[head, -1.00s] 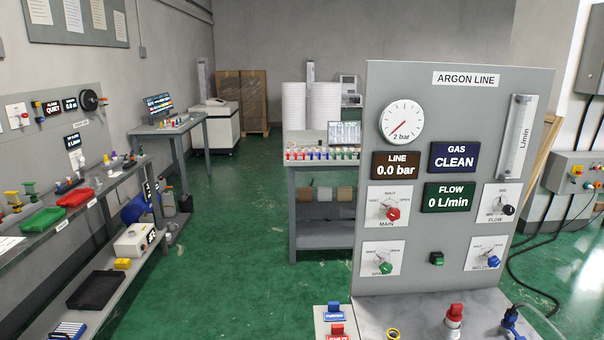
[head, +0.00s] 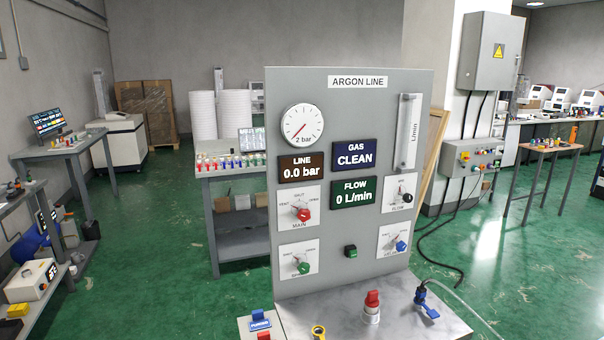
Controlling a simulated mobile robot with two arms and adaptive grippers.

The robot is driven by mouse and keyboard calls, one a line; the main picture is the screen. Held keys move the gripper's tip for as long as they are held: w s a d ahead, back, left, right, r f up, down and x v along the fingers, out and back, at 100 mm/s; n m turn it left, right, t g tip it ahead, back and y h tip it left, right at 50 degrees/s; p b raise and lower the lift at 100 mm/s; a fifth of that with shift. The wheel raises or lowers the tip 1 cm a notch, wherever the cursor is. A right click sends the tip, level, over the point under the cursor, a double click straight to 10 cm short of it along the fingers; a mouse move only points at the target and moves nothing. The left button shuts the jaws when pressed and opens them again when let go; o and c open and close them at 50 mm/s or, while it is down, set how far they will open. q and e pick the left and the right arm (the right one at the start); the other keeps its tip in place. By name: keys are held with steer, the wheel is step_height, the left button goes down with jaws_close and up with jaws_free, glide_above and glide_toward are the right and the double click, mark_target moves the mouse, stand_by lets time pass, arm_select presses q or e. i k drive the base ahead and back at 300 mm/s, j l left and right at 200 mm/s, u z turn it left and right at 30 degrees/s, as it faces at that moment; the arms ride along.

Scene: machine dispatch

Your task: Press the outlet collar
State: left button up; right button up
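The argon line panel (head: 350,225) stands upright at the back of a grey bench top (head: 400,320). A blue fitting (head: 423,298) with a pale hose sits at the right of the bench top. A red-topped fitting with a pale base (head: 371,308) stands left of it, and a yellow ring-shaped part (head: 318,332) is at the lower edge. No label shows which part is the outlet collar. Neither of my grippers is in view.
The displays read 0.0 bar, CLEAN and 0 L/min. The panel has several valve knobs, including the red main knob (head: 303,214), and a green button (head: 351,251). Blue and red blocks (head: 260,319) sit left of the bench top. Green floor (head: 150,250) is open on the left.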

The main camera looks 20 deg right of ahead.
mark_target(432, 313)
steer(key=z, duration=1.3)
